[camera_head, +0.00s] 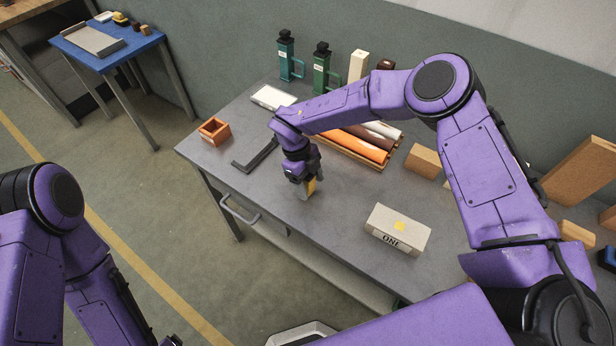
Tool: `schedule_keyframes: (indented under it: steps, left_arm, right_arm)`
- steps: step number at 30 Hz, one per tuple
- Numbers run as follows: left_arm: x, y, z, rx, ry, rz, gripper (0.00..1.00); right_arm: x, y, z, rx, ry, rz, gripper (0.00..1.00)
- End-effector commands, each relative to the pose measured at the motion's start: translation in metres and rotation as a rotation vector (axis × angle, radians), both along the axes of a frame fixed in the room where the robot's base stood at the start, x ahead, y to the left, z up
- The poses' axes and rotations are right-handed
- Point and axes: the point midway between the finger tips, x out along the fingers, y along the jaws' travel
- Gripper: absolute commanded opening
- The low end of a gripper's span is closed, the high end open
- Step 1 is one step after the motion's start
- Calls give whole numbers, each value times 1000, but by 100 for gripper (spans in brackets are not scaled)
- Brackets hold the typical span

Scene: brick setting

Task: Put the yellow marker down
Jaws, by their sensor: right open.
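My right gripper (306,187) points down over the grey workbench (300,225), near its front middle. A small yellow piece, which looks like the yellow marker (311,187), stands at its fingertips, close to the bench top. The jaws are open, but the fingers partly hide the marker. I cannot tell whether they touch it or whether its lower end rests fully on the bench. My left arm comes in at the lower left, away from the bench, and its gripper is not in view.
An orange open box (214,131) and a dark angled bracket (255,158) are to the left. Green bottles (321,70) stand at the back.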

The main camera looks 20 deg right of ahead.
Motion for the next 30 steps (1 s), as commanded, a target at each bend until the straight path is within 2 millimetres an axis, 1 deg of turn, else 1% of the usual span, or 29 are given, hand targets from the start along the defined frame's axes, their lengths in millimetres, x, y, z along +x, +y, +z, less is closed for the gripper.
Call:
schedule_keyframes:
  steps: [2, 4, 12, 16, 18, 21, 30]
  left_arm:
    - [0, 0, -2, 0, 0, 0, 79]
    - [0, 0, -7, 0, 0, 0, 79]
    - [0, 0, -25, 0, 0, 0, 79]
    - [0, 0, -27, 0, 0, 0, 79]
    - [0, 0, -28, 0, 0, 0, 79]
    - [0, 0, -28, 0, 0, 0, 79]
    - [0, 0, -27, 0, 0, 0, 79]
  right_arm:
    - [3, 2, 8, 0, -4, 1, 68]
    - [7, 4, 19, 1, -6, 0, 68]
    - [23, 17, 85, 0, -5, 1, 68]
    - [28, 20, 106, -1, -4, 0, 68]
    - [29, 22, 113, 0, -3, 1, 68]
    - [29, 22, 116, 0, -1, 1, 68]
    - [29, 22, 116, 0, 0, 0, 68]
